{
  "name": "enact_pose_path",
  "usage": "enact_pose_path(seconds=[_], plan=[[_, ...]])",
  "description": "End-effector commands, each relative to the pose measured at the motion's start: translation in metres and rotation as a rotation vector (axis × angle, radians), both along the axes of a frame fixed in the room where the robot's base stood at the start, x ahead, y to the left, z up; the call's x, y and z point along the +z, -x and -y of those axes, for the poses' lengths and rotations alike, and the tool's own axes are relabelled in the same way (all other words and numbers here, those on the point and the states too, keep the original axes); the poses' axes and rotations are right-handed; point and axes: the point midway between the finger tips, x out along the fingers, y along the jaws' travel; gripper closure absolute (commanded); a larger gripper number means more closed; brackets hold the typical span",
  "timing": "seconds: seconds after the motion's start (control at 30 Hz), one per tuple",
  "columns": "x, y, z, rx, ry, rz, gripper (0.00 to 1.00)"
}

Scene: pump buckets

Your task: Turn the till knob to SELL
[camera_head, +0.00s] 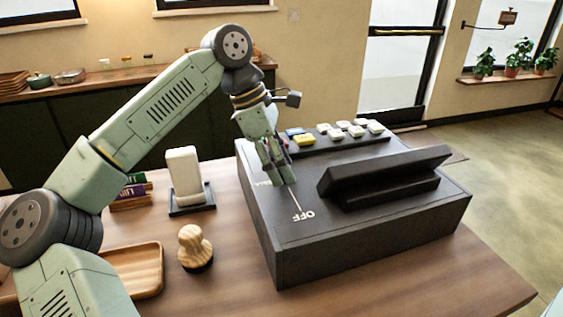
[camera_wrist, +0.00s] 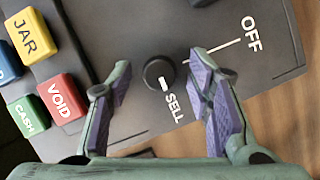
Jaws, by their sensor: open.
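The till (camera_head: 370,235) is a dark box on the wooden counter. Its round black knob (camera_wrist: 158,72) shows in the wrist view, with a white mark on its side toward the SELL label (camera_wrist: 174,105). The OFF label (camera_wrist: 251,34) and its white line are at upper right. My gripper (camera_wrist: 159,82) is open, with one purple-padded finger on each side of the knob and a visible gap on both sides. In the head view my gripper (camera_head: 276,172) is low over the till's left part and hides the knob.
A wooden stamp (camera_head: 194,246), a white device (camera_head: 185,174) on a stand and a wooden tray (camera_head: 135,268) stand left of the till.

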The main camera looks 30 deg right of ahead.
Motion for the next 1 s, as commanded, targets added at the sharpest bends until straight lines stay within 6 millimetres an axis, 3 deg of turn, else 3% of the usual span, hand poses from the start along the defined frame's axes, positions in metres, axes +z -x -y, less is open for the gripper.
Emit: enact_pose_path(seconds=[0.27, 0.7, 1.0], plan=[[0.006, -0.002, -0.002, 0.001, 0.0, 0.001, 0.54], [0.084, -0.021, -0.027, 0.002, 0.001, 0.002, 0.54], [0.11, -0.028, -0.036, 0.0, 0.0, 0.0, 0.54]])
